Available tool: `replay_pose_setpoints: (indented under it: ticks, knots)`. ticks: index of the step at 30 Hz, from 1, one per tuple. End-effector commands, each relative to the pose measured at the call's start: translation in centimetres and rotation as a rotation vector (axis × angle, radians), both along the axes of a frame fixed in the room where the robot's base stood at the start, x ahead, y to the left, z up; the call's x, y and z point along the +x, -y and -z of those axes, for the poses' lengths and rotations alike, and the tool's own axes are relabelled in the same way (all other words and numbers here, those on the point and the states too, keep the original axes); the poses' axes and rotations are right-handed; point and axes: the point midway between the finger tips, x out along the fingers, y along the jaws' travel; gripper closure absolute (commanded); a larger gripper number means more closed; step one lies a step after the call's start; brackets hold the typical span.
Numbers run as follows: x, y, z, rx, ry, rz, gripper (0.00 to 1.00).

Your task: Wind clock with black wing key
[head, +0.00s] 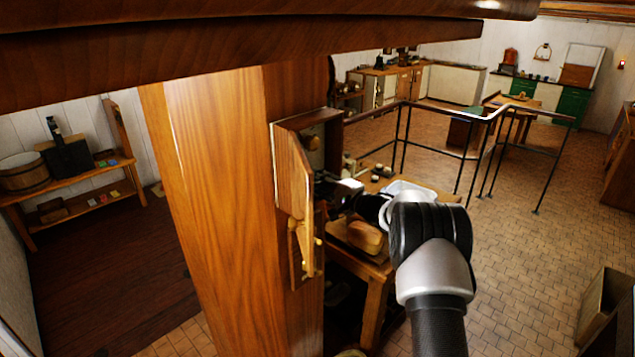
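A wooden case (294,127), which may be the clock's, is fixed to the side of a broad wooden post (225,200). Its narrow door (293,180) stands open towards me. A round brass-coloured part shows inside near the top; I cannot make out a clock face. My arm comes up from the lower right and bends left. My gripper (328,190) is at the lower part of the case, partly behind the open door. Its fingertips are hidden or too dark to tell whether it is open or shut. I cannot make out the black wing key.
A wooden table (376,290) with a bread-like loaf (362,237) and a pale tray (408,188) stands below and behind my gripper. Black railings (435,147) stand behind. A shelf bench (75,183) is at left.

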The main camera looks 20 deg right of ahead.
Motion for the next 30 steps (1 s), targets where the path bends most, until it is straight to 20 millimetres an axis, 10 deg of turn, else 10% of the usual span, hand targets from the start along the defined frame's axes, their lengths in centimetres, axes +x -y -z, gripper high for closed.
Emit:
replay_pose_setpoints:
  ticks: [16,30]
  knots:
    - [-4.9,2.9,0.0,0.001,-0.001,0.001,0.72]
    - [-5.2,3.0,0.0,-0.038,0.023,0.0,0.72]
